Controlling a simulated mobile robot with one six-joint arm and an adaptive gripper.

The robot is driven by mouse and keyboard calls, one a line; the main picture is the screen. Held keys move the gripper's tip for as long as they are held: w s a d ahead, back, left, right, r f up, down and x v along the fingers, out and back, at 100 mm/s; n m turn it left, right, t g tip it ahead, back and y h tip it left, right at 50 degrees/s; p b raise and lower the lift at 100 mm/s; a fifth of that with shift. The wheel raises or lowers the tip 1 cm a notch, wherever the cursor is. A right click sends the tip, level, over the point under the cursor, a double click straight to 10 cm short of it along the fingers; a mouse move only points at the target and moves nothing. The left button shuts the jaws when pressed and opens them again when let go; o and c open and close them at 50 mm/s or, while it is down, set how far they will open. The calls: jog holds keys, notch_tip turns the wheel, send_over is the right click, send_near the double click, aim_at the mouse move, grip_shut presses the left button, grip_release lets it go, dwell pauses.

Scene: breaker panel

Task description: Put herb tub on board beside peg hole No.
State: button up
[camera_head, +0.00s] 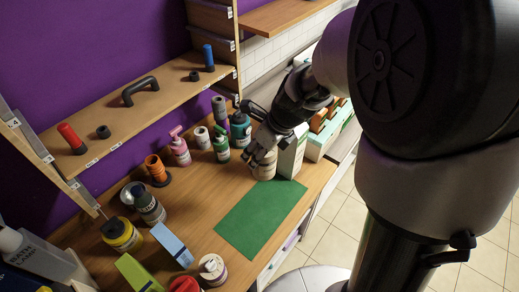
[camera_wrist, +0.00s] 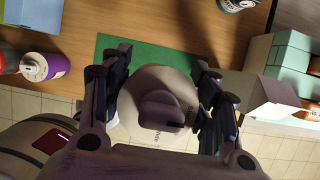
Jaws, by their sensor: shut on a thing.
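A round beige tub (camera_head: 264,166), its label too small to read, is between my gripper's fingers above the wooden counter, near the green mat. My gripper (camera_head: 262,154) is shut on it. In the wrist view the tub (camera_wrist: 135,88) sits between both fingers, with a dark knob-like part on its near side. The wooden board (camera_head: 150,99) on the left carries a red peg (camera_head: 72,138), a blue peg (camera_head: 208,58), a black handle (camera_head: 140,90) and small black rings. White tags line its front edge; their numbers are mostly unreadable.
The green mat (camera_head: 262,220) is bare. Several bottles and cans crowd the counter behind it, including a pink spray bottle (camera_head: 180,148) and an orange cup stack (camera_head: 156,170). A white carton (camera_head: 292,152) stands just right of my gripper. Gaps between the board's items are free.

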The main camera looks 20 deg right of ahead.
notch_tip(320, 180, up, 2)
jog(key=shift+r+p, duration=0.25)
jog(key=shift+p, duration=0.75)
jog(key=shift+f, duration=0.1)
